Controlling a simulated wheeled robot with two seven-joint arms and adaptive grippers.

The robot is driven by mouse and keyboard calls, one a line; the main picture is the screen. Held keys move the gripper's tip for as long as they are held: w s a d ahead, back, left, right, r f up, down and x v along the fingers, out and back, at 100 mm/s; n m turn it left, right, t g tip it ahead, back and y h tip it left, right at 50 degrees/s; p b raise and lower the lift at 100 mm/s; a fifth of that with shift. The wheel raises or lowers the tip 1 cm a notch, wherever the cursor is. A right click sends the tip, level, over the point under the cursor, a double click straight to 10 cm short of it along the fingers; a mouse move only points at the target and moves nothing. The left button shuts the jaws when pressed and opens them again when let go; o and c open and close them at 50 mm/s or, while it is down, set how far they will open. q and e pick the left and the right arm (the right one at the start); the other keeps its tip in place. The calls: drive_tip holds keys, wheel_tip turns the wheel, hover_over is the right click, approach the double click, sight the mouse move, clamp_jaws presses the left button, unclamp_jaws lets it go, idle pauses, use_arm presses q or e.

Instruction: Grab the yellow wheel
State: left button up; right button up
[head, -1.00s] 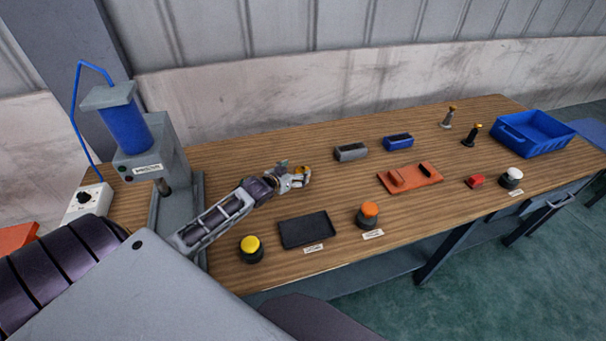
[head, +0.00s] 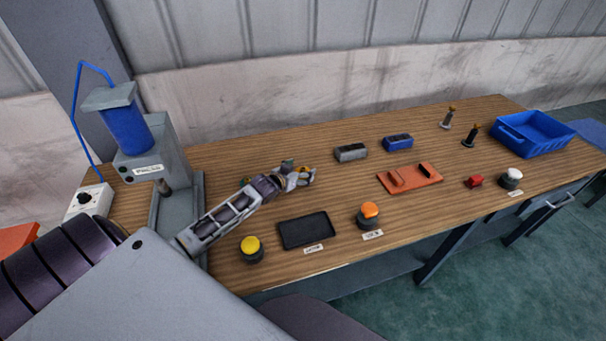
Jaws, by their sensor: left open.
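A small yellow piece (head: 304,169), likely the yellow wheel, shows at the fingers of my left gripper (head: 308,177), mostly hidden by them. My left gripper is open above the middle of the wooden table, its fingers pointing right. The piece is close to the fingers or between them; I cannot tell if they touch it. My right gripper is not in view.
The table (head: 330,210) holds a black tray (head: 303,230), a yellow-topped button (head: 251,247), an orange-topped button (head: 369,214), grey (head: 350,152) and blue (head: 397,142) blocks, an orange plate (head: 412,179) and a blue bin (head: 533,134). A press (head: 150,150) stands left.

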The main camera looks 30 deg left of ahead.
use_arm(q)
drive_tip(key=shift+x, duration=1.15)
drive_tip(key=c, duration=1.4)
drive_tip(key=shift+w+r, duration=0.1)
drive_tip(key=shift+r, duration=0.05)
drive_tip(key=shift+c, duration=0.9)
drive_tip(key=shift+r, duration=5)
